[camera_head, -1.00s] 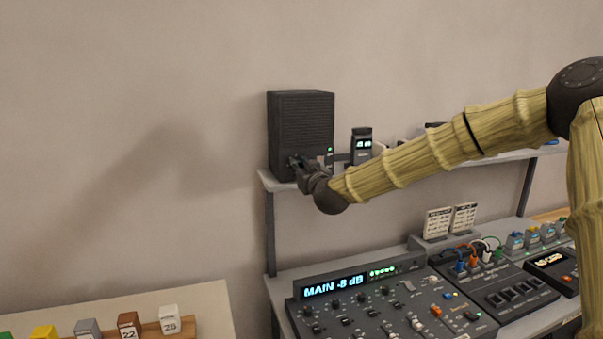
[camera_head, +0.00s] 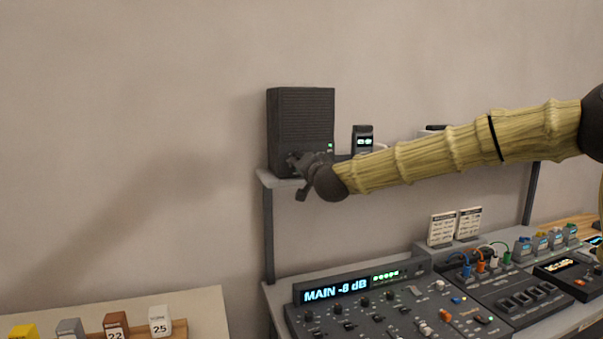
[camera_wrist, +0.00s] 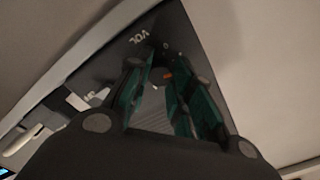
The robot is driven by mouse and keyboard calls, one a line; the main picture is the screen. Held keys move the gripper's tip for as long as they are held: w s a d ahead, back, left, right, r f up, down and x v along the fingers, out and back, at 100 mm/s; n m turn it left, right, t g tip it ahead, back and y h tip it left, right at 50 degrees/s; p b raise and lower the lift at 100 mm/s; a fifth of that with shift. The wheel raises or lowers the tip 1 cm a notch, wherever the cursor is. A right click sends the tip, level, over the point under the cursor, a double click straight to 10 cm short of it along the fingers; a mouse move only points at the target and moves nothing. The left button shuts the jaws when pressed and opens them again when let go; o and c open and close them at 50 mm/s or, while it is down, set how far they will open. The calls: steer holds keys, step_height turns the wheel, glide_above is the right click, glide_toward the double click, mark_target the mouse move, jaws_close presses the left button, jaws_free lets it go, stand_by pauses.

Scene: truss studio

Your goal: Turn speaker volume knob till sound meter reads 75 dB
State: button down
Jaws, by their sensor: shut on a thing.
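A dark speaker (camera_head: 300,120) with a grille stands on the left end of the shelf, and a small green light shows on its front. My gripper (camera_head: 294,160) is at the lower front of the speaker. In the wrist view the green-padded fingers of my gripper (camera_wrist: 157,95) reach to the speaker face (camera_wrist: 190,40) on both sides of a dark round knob (camera_wrist: 158,75), just below the letters "VOL". The knob is mostly hidden between the fingers. The sound meter (camera_head: 362,139) stands right of the speaker; its lit display is too small to read.
The shelf (camera_head: 265,180) is narrow, with its left edge close to the speaker. Below is a mixing console (camera_head: 375,310) showing "MAIN -8 dB", with patch cables and two cards (camera_head: 455,226) behind. Numbered blocks (camera_head: 116,325) sit at lower left. The wall left of the speaker is clear.

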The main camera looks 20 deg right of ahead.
steer(key=shift+f+m+b, duration=0.15)
steer(key=shift+m+b, duration=2.6)
steer(key=shift+m, duration=0.95)
steer(key=c, duration=1.2)
jaws_free()
steer(key=shift+d, duration=0.1)
steer(key=shift+s, duration=0.1)
steer(key=s, duration=1.1)
steer(key=shift+s+d, duration=0.2)
steer(key=shift+s, duration=0.2)
